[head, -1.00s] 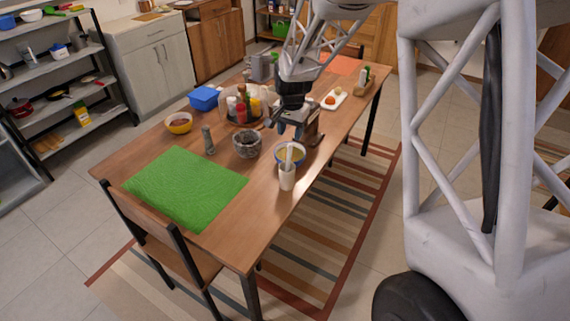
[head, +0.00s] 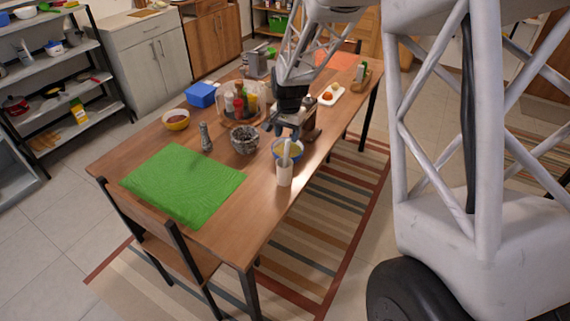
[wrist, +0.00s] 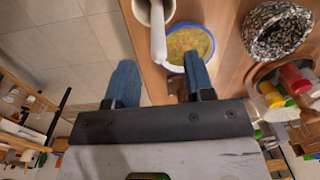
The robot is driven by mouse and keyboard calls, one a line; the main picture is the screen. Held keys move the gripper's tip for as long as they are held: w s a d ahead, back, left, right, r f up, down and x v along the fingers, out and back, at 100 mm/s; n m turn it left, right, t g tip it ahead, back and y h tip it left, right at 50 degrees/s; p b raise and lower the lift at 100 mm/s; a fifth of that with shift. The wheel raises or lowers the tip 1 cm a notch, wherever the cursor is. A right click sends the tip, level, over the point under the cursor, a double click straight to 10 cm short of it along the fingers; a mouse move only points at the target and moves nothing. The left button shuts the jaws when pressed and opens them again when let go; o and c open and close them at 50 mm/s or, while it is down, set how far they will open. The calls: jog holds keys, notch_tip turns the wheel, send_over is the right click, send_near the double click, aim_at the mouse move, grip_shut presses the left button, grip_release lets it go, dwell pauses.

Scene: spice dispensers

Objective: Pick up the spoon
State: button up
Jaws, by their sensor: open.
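The pale spoon (head: 287,153) stands upright in a white cup (head: 284,176) near the table's right edge. In the wrist view the spoon (wrist: 158,35) points from the cup (wrist: 139,12) toward my gripper (wrist: 159,80), with its end just ahead of the gap between the blue fingers. My gripper also shows in the head view (head: 285,132), above and just behind the cup. It is open and empty. The spoon's lower part is hidden inside the cup.
A blue-rimmed bowl (wrist: 203,42) of yellowish food sits right beside the cup, partly behind the right finger. A dark stone bowl (head: 244,139), a pepper mill (head: 205,137) and a spice carousel (head: 226,99) stand farther left. The green mat (head: 183,185) is bare.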

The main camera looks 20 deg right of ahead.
aim_at(287, 141)
jog(key=shift+f, duration=0.1)
jog(key=shift+s+a+f, duration=0.1)
jog(key=shift+f, duration=2.45)
jog(key=shift+c, duration=0.5)
grip_shut()
